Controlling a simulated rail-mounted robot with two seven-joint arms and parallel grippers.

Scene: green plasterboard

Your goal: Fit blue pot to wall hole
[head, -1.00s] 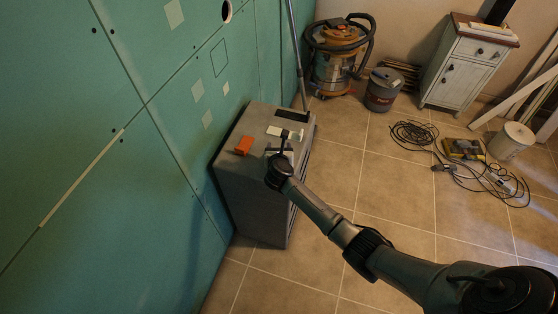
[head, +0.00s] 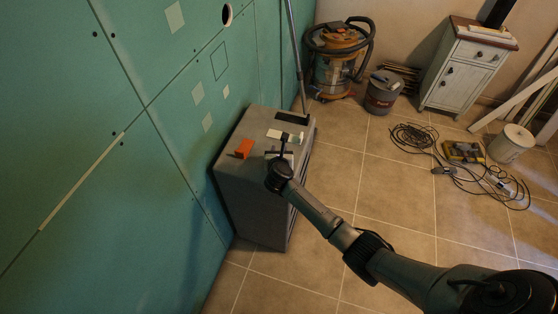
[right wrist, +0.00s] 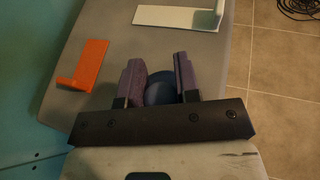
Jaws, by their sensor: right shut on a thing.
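The blue pot (right wrist: 161,87) is a dark blue round thing between the two purple fingers of my right gripper (right wrist: 161,82) in the right wrist view. The gripper is shut on it, over the top of a grey cabinet. In the head view my right gripper (head: 281,153) is above the cabinet top, and I cannot make out the pot there. A round hole (head: 227,14) with a pale rim is in the green wall (head: 170,140), high up and apart from the gripper. My left gripper is not in view.
The grey cabinet (head: 250,195) stands against the wall. An orange angled piece (head: 243,149) and a white piece (right wrist: 178,17) lie on its top. A vacuum (head: 337,60), a bucket (head: 384,92) and cables (head: 415,137) stand or lie farther back.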

